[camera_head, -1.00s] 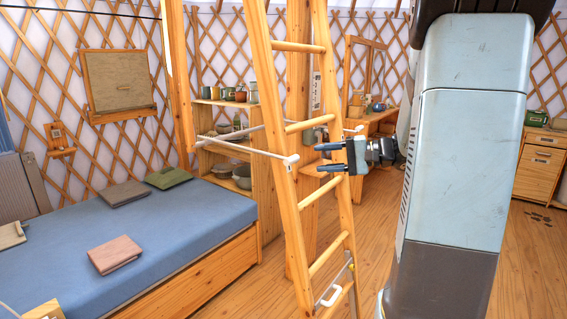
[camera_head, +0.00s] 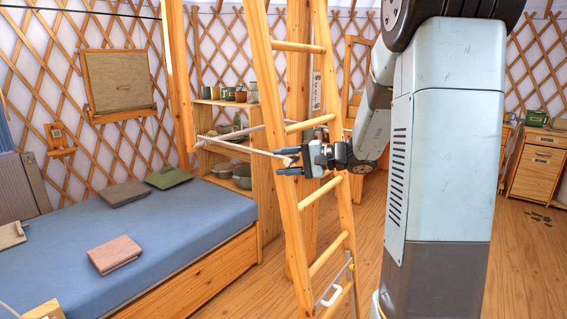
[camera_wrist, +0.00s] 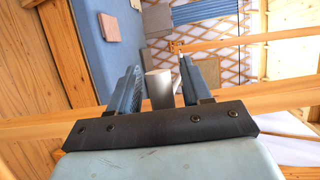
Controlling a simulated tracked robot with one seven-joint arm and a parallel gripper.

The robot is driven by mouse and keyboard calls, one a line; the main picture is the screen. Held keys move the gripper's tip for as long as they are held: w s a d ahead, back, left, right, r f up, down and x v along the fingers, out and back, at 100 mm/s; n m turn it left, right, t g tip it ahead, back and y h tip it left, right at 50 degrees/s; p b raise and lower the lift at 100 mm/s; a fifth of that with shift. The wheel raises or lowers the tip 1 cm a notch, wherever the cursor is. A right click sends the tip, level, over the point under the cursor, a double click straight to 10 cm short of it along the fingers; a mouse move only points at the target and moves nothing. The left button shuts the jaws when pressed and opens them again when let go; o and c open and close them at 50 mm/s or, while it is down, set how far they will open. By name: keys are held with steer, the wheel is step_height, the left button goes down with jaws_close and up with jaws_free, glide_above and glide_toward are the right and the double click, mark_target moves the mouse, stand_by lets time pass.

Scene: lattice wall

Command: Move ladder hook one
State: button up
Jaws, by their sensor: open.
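The wooden ladder (camera_head: 262,90) stands upright in the middle of the head view. A thin pale rod (camera_head: 240,147) reaches left from it, with a light end at my gripper; it looks like the ladder hook, though I cannot be sure. My gripper (camera_head: 282,161) is open at the ladder's left rail, fingers pointing left. A white handle-like hook (camera_head: 331,295) hangs low on the ladder.
A blue-topped bed (camera_head: 180,230) with several folded cloths fills the left. A shelf (camera_head: 215,155) with pots stands behind the ladder. A wooden cabinet (camera_head: 538,165) is at the right. Ladder rails and rungs are close around my gripper.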

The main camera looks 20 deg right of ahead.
steer(key=shift+c, duration=0.5)
jaws_close()
